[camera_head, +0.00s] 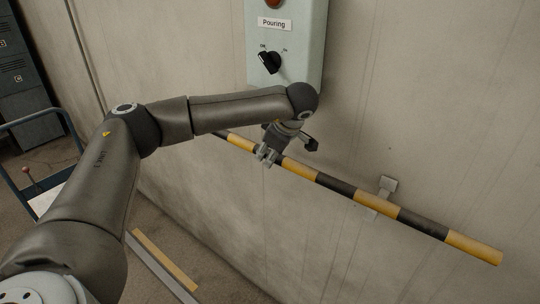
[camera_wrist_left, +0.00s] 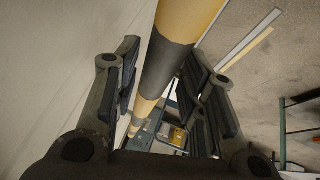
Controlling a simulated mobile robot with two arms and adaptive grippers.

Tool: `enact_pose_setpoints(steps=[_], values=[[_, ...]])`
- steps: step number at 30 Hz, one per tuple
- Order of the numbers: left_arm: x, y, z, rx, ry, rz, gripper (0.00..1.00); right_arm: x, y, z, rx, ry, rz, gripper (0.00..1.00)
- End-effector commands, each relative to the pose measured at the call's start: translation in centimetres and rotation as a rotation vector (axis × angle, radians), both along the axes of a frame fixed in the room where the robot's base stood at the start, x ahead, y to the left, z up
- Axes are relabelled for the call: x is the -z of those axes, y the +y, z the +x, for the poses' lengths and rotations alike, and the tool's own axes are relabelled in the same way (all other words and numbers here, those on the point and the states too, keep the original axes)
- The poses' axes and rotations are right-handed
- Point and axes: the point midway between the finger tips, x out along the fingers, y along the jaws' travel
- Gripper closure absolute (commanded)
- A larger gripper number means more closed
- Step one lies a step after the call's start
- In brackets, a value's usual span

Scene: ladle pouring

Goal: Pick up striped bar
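The yellow-and-black striped bar (camera_head: 378,200) slopes down to the right along the wall, at a grey bracket. My left gripper (camera_head: 267,154) is over its left part. In the left wrist view the bar (camera_wrist_left: 170,55) runs lengthwise through the gap between the two fingers of my left gripper (camera_wrist_left: 163,68), which stand apart on either side of it. The gripper looks open; I cannot tell whether a finger touches the bar. My gripper and wrist hide a short piece of the bar in the head view. My right gripper is not in view.
A grey wall bracket (camera_head: 387,187) is by the bar. A pale control box (camera_head: 310,45) labelled "Pouring", with a black knob (camera_head: 270,62), is above my wrist. A blue-framed cart (camera_head: 40,122) and dark lockers (camera_head: 27,85) stand at left. Long strips (camera_head: 165,260) lie on the floor.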

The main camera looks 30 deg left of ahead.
Motion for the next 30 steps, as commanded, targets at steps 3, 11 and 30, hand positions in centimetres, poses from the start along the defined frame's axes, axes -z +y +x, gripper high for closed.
enact_pose_setpoints(steps=[3,11,30], values=[[0.0,0.0,0.0,0.0,0.0,0.0,0.82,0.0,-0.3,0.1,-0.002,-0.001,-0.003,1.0],[0.0,0.0,0.0,-0.001,0.0,-0.001,1.0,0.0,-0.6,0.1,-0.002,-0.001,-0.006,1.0],[-2.6,0.1,-0.7,-0.008,-0.006,-0.001,1.0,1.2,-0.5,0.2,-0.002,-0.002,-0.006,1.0]])
